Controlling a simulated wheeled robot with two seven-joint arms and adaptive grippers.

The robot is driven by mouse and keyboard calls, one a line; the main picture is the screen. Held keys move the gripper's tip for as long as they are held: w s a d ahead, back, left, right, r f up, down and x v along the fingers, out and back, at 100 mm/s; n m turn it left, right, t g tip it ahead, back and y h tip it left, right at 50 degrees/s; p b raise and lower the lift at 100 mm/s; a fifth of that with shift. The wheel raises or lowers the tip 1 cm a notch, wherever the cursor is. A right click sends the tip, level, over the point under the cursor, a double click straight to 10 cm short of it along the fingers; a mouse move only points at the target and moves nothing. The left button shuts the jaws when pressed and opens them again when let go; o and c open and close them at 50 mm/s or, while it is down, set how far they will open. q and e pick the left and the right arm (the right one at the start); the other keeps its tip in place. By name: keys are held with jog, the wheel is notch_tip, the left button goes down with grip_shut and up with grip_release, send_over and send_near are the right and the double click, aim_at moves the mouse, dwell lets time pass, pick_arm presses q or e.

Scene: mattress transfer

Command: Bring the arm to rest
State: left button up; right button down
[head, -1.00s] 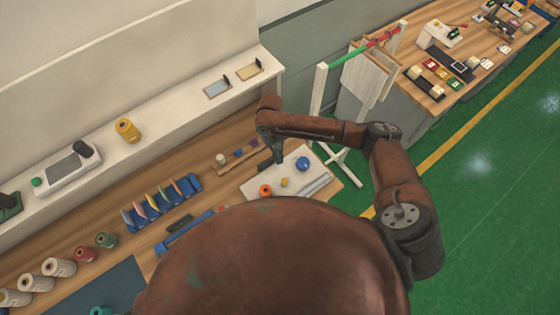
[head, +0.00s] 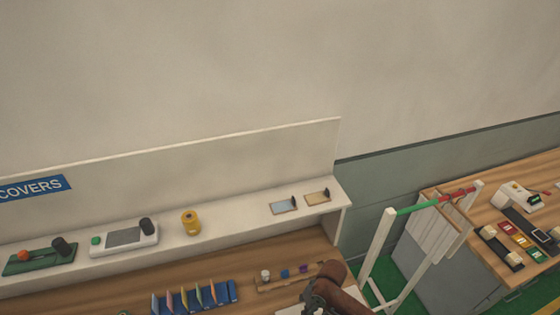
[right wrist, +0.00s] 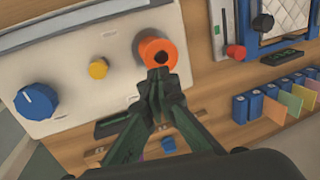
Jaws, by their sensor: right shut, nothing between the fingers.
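My right arm shows at the bottom edge of the head view, with its gripper (head: 318,300) partly cut off. In the right wrist view the right gripper (right wrist: 158,76) is shut, its fingertips together and nothing held. The fingertips appear right beside an orange ring-shaped knob (right wrist: 157,50) on a white panel (right wrist: 67,62); I cannot tell whether they touch. The panel also has a small yellow button (right wrist: 98,68) and a large blue knob (right wrist: 36,101). My left gripper is in neither view.
A wooden bench carries a blue rack of coloured cards (head: 195,297). A white shelf (head: 235,225) above it holds a yellow spool (head: 190,222) and control boxes. To the right stand a white frame with a green and red bar (head: 420,206) and another wooden table (head: 500,262).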

jog(key=s+d+r+m+t+h, duration=0.1)
jog(key=s+d+m+t+h, duration=0.1)
jog(key=s+d, duration=0.9)
jog(key=s+d+r+m+t+h, duration=0.25)
jog(key=s+d, duration=0.35)
jog(key=d, duration=0.9)
notch_tip(320, 180, down, 45)
jog(key=s+a+n+g+y+b, duration=0.1)
jog(key=s+a+n+b, duration=0.15)
jog(key=b, duration=1.15)
jog(key=s+f+b, duration=0.5)
jog(key=s+f, duration=0.4)
jog(key=f, duration=0.4)
jog(key=s+f+g+b, duration=0.1)
jog(key=s+f+b, duration=0.4)
jog(key=s+f, duration=0.5)
notch_tip(320, 180, down, 4)
jog(key=shift+d+r, duration=0.2)
jog(key=shift+d, duration=0.2)
